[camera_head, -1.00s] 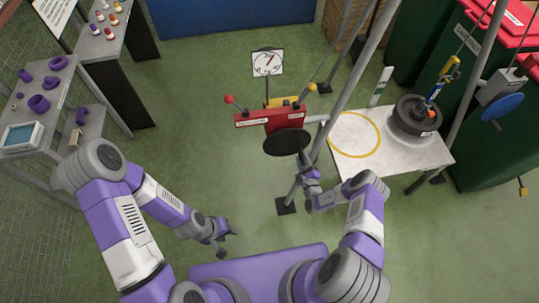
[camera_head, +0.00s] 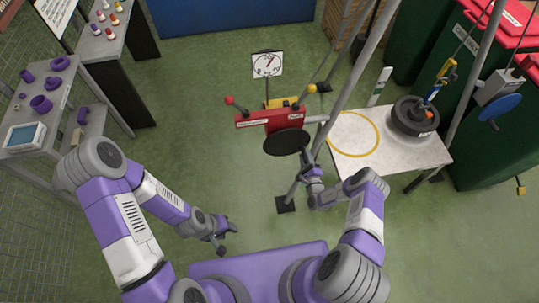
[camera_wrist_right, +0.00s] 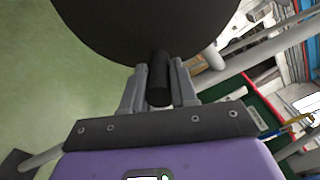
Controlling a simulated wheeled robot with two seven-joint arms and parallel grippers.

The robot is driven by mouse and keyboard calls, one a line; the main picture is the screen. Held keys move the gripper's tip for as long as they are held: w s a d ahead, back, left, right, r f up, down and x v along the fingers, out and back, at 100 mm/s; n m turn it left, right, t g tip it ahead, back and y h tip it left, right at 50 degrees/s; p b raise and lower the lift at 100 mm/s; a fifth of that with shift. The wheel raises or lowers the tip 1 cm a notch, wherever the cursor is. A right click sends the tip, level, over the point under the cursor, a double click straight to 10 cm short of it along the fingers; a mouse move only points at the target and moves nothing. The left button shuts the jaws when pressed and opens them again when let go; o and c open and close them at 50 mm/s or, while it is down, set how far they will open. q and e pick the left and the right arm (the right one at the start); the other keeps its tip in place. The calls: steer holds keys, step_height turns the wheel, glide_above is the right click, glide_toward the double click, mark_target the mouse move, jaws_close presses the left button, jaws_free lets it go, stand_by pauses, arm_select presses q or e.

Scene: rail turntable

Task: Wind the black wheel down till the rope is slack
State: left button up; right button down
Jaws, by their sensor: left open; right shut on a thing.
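The black wheel (camera_head: 286,142) is on the front of the red winch box (camera_head: 285,119) at the centre. Its dark disc fills the top of the right wrist view (camera_wrist_right: 150,25). My right gripper (camera_head: 308,162) is at the wheel's lower right edge. In the right wrist view it is shut on the wheel's black handle (camera_wrist_right: 159,80). A thin rope (camera_head: 466,42) runs down to a yellow hook at the dark round weight (camera_head: 414,118) on the pale table; I cannot tell whether it is taut. My left gripper (camera_head: 227,239) is open and empty, low over the floor.
A white dial (camera_head: 267,64) stands behind the winch. Slanting grey poles (camera_head: 345,90) rise beside it. The pale table (camera_head: 350,158) bears a yellow ring marking left of the weight. Shelves stand at left; the floor between is clear.

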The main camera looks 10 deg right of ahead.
steer(key=shift+w+d+r, duration=0.1)
steer(key=shift+d+r, duration=0.1)
steer(key=shift+d+r+n+p, duration=0.35)
steer(key=shift+r+n+p, duration=0.45)
steer(key=shift+n+p, duration=0.3)
steer(key=c, duration=0.7)
jaws_free()
steer(key=shift+f, duration=0.1)
steer(key=shift+a, duration=0.1)
steer(key=shift+s+p, duration=0.65)
steer(key=shift+s, duration=0.9)
steer(key=s+p, duration=0.1)
steer(key=s, duration=0.4)
steer(key=shift+s+p, duration=0.1)
steer(key=shift+p, duration=0.3)
